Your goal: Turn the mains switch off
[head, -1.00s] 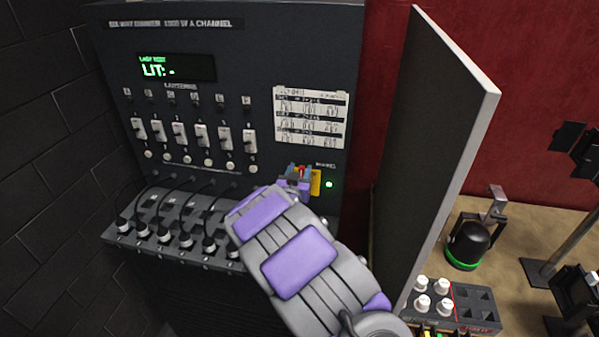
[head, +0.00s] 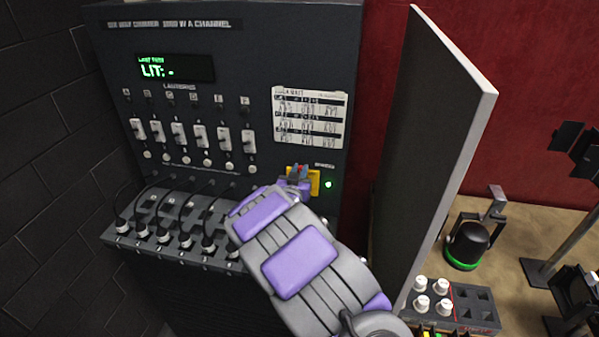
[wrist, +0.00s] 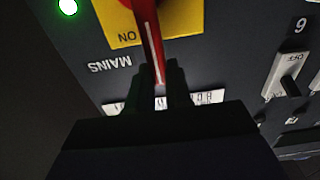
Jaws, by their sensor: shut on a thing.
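The mains switch is a red handle on a yellow plate (head: 315,182), low on the right of the dark dimmer cabinet. In the wrist view the red handle (wrist: 151,40) with a white stripe points toward my gripper, over the yellow plate (wrist: 186,17) marked "ON", with "MAINS" lettering beside it. My gripper (wrist: 160,75) is shut on the handle, its dark fingers on either side of it. In the head view my gripper (head: 299,174) covers most of the switch. The green lamp (head: 328,184) beside the plate is lit.
The cabinet (head: 300,50) carries a row of lantern switches (head: 178,133) and a display (head: 175,68) reading "LIT: -". Plugged cables (head: 165,235) run below. An open door panel (head: 440,130) stands close to my arm's right.

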